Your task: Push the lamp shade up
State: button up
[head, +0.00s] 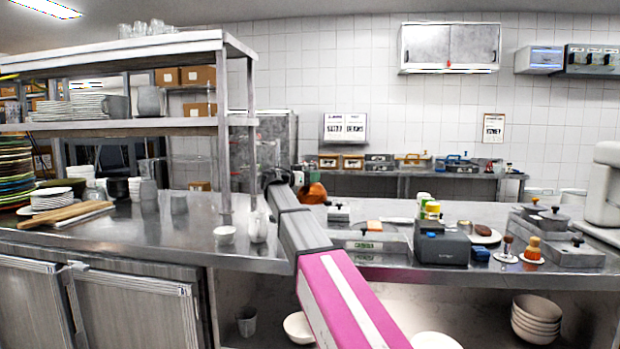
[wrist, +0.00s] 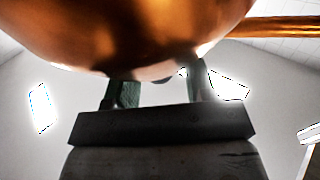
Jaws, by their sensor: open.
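The lamp shade is a shiny copper dome (wrist: 140,35) that fills the top of the wrist view. In the head view, a copper-orange piece of it (head: 314,194) shows just right of the end of my arm, partly hidden. My gripper (wrist: 157,90) is open, with its two dark fingers apart and reaching up under the shade's lower side. The fingertips are hidden by the shade, and I cannot tell whether they touch it. In the head view my gripper (head: 275,178) is small and its fingers are not clear.
A copper-coloured bar (wrist: 280,28) runs right from the shade. A steel shelf rack (head: 150,127) with plates stands at left. Bowls (head: 537,318) sit on the lower shelf.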

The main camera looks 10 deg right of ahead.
grip_shut()
jog(key=shift+r, duration=3.3)
grip_release()
jog(key=shift+s+a+f, duration=0.1)
jog(key=shift+a, duration=0.1)
jog(key=v, duration=1)
jog(key=shift+a, duration=0.2)
